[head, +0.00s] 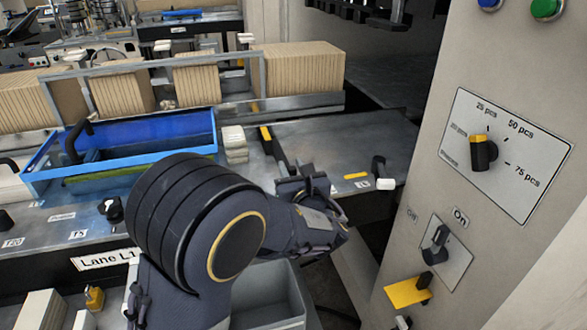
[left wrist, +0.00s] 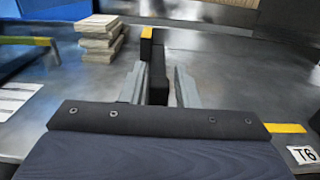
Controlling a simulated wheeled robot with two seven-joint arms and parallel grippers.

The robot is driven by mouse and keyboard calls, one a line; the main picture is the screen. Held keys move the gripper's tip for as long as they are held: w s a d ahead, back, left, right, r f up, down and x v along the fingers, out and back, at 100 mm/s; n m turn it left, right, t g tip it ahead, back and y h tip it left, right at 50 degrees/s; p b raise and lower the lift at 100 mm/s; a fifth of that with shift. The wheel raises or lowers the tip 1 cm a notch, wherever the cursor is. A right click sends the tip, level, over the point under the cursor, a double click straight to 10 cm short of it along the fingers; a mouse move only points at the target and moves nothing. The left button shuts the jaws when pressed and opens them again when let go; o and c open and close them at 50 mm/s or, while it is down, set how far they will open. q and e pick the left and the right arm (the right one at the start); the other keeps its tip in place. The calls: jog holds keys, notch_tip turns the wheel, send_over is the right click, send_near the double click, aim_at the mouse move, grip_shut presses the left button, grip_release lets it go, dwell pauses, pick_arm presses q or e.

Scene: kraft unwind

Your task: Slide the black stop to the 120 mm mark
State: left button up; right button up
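The black stop (head: 268,146) has a yellow end and stands on the grey metal deck, right of the blue tray. In the left wrist view the stop (left wrist: 158,75) is a dark upright bar with a yellow tip, between the two fingers of my left gripper (left wrist: 161,72). A narrow gap shows on each side of it, so the fingers are open around it. In the head view my left gripper (head: 292,174) is low over the deck, close behind the stop. I cannot read a 120 mm mark in either view. My right gripper is not in view.
The blue tray (head: 120,155) stands left of a stack of pale pads (head: 235,144). A label T6 (head: 386,184) and a yellow strip (head: 356,176) lie to the right on the deck. A panel with knobs (head: 505,155) rises at the right.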

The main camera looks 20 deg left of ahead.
pick_arm(q)
jog(key=shift+o, duration=1)
jog(key=v, duration=0.7)
jog(key=shift+s+d+b, duration=0.2)
jog(key=shift+s+b, duration=0.15)
jog(key=shift+b, duration=0.1)
